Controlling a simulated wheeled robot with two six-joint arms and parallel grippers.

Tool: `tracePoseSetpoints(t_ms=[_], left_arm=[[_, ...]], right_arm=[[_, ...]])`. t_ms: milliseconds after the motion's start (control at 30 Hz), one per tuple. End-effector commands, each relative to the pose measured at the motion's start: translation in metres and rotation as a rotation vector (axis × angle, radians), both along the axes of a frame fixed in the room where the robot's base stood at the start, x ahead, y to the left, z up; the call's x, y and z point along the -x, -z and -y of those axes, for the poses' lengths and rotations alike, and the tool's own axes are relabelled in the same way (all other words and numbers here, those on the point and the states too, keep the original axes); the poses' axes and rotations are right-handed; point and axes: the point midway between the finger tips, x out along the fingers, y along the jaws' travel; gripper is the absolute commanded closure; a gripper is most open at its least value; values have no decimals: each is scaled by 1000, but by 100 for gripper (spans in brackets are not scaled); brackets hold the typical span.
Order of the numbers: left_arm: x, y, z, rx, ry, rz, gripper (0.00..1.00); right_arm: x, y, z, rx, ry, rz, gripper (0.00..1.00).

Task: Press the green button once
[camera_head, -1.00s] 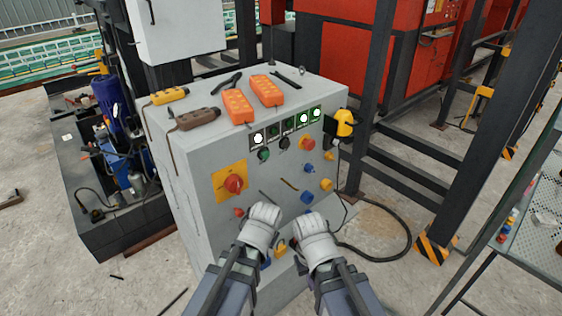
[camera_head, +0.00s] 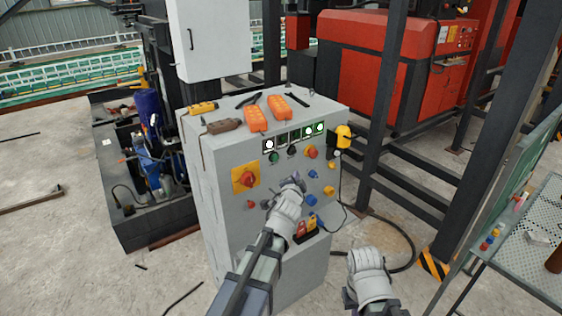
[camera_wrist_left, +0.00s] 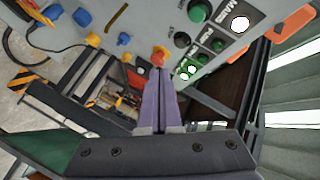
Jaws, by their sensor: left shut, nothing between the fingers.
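The green button (camera_head: 274,157) is on the sloped front of the grey control cabinet (camera_head: 225,220), under the left end of the lamp row. In the left wrist view the green button (camera_wrist_left: 200,11) is near the top edge, right of centre. My left gripper (camera_head: 296,180) is shut and empty in front of the panel, lower and to the right of the green button. In the left wrist view its closed fingers (camera_wrist_left: 160,92) point toward the red knob on yellow, apart from the green button. My right gripper (camera_head: 366,258) is low, right of the cabinet; its fingers are unclear.
A black button (camera_head: 292,151), a red knob on yellow (camera_head: 312,152) and a red rotary switch (camera_head: 247,178) share the panel. Orange pendants (camera_head: 255,118) lie on top. Dark steel posts (camera_head: 385,110) stand right of the cabinet. A perforated table (camera_head: 525,240) is at far right.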

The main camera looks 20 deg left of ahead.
Motion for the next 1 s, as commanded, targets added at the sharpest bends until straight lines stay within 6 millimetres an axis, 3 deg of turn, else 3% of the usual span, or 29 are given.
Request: tracePoseSetpoints(t_ms=[367,1000], left_arm=[[-6,1,-6,3,-2,-2,100],[-50,1,-64,3,-2,-3,100]], right_arm=[[0,0,0,0,0,0,100],[0,0,0,0,0,0,100]])
